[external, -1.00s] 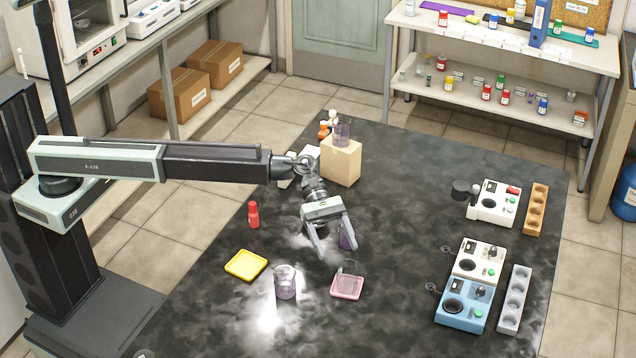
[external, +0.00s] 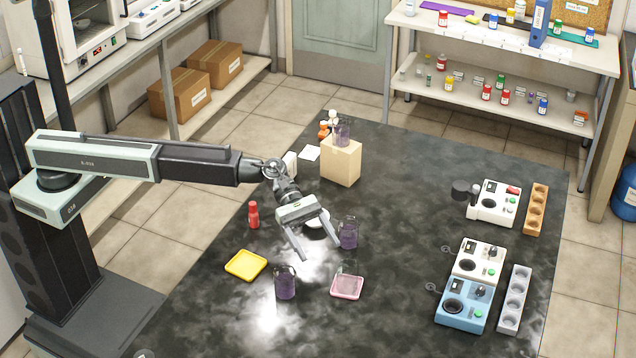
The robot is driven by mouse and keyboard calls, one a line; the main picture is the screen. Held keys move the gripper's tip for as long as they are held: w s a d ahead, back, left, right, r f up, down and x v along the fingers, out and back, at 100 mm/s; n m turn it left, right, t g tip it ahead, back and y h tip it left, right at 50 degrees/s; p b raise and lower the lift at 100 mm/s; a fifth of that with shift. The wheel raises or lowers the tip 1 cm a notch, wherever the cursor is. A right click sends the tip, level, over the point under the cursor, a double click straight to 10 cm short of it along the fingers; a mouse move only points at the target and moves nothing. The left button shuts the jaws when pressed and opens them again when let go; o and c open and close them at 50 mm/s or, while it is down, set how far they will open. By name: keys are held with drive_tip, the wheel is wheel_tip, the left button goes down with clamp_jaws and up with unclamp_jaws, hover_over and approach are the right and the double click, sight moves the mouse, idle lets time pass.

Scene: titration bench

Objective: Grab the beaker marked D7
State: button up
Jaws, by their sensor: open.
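Several beakers stand on the dark bench, and I cannot read the mark D7 on any of them. One beaker with purple liquid (external: 348,233) stands just right of my gripper. Another purple beaker (external: 285,283) stands at the front, between the yellow and pink trays. A clear beaker (external: 347,273) appears to stand on the pink tray, and a purplish one (external: 342,134) is on the cardboard box. My gripper (external: 319,247) is open and empty above the bench, its fingers pointing down. It partly covers a pale round thing (external: 317,218) behind it.
A yellow tray (external: 246,265) and a pink tray (external: 347,288) lie near the front. A red bottle (external: 253,215) stands left of my gripper. A cardboard box (external: 341,161) is at the back. Devices (external: 464,304) and racks line the right side; the bench between is clear.

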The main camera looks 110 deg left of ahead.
drive_tip(key=s+d+r+t+y, duration=0.1)
drive_tip(key=s+d+r, duration=0.2)
drive_tip(key=s+d, duration=0.15)
drive_tip(key=n+y+b, duration=0.2)
drive_tip(key=n+b, duration=0.1)
drive_tip(key=b, duration=0.2)
approach(290, 288)
drive_tip(key=shift+w+a+f, duration=0.1)
drive_tip(key=shift+w+f, duration=0.95)
drive_tip(key=shift+w, duration=0.05)
drive_tip(key=b+x, duration=0.1)
drive_tip(key=x, duration=0.1)
drive_tip(key=shift+w+f, duration=0.15)
drive_tip(key=shift+w, duration=0.1)
drive_tip(key=x, duration=0.2)
drive_tip(key=d+b+x, duration=0.1)
drive_tip(key=x, duration=0.2)
drive_tip(key=shift+w+d, duration=0.1)
drive_tip(key=shift+r, duration=0.3)
drive_tip(key=c, duration=1.5)
